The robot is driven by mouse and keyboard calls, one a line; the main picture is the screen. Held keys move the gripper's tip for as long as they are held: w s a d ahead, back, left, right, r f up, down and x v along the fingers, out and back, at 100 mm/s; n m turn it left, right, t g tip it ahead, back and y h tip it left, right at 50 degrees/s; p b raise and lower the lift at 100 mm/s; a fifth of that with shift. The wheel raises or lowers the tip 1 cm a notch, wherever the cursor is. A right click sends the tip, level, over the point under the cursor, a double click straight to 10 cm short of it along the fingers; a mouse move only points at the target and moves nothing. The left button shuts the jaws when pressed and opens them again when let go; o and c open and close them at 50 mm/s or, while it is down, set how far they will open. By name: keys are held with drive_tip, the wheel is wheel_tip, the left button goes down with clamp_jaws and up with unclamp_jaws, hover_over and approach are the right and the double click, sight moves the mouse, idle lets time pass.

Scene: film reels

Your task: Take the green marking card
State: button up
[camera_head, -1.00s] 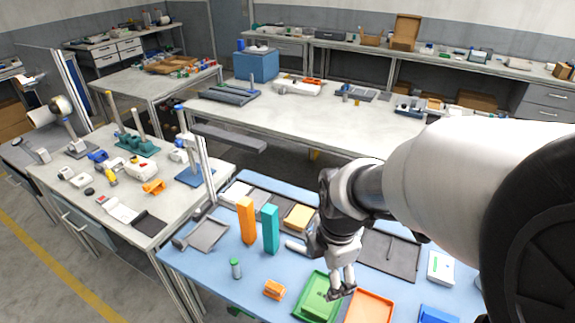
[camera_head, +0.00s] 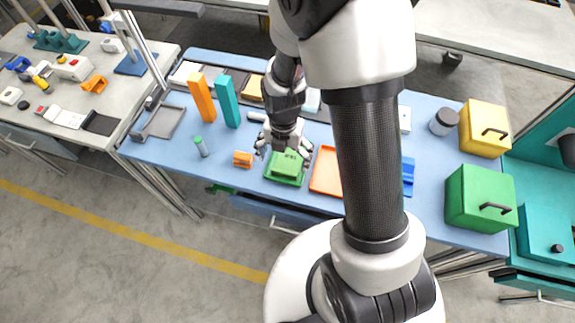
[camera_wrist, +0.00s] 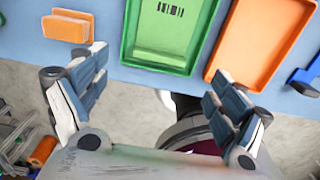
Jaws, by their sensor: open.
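The green marking card (camera_wrist: 168,32) lies in a shallow green tray (camera_wrist: 128,30), with black printed marks on its face. In the head view the tray (camera_head: 271,178) is near the front edge of the blue table, with the card (camera_head: 287,168) in it. My gripper (camera_head: 284,153) is open above the tray's far part, and its fingers partly hide the card. In the wrist view my gripper (camera_wrist: 160,72) has its two fingers spread wide, with nothing between them. The card is ahead of the fingertips there, apart from them.
An orange tray (camera_head: 325,168) lies close right of the green tray. A small orange block (camera_head: 242,159) and a green-capped vial (camera_head: 201,147) stand left. Upright orange (camera_head: 201,97) and teal (camera_head: 227,101) blocks are behind. Green (camera_head: 478,197) and yellow (camera_head: 484,128) boxes stand right.

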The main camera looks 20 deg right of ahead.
sight(284, 171)
wheel_tip(284, 171, down, 7)
drive_tip(key=b, duration=0.2)
drive_tip(key=shift+s+a+r+b, duration=0.1)
drive_tip(key=shift+s+b, duration=0.05)
drive_tip(key=shift+b, duration=0.25)
drive_tip(key=shift+r, duration=0.1)
drive_tip(key=shift+c, duration=0.4)
drive_tip(key=c, duration=1)
drive_tip(key=shift+r, duration=0.1)
wheel_tip(284, 171, up, 20)
drive_tip(key=p, duration=0.7)
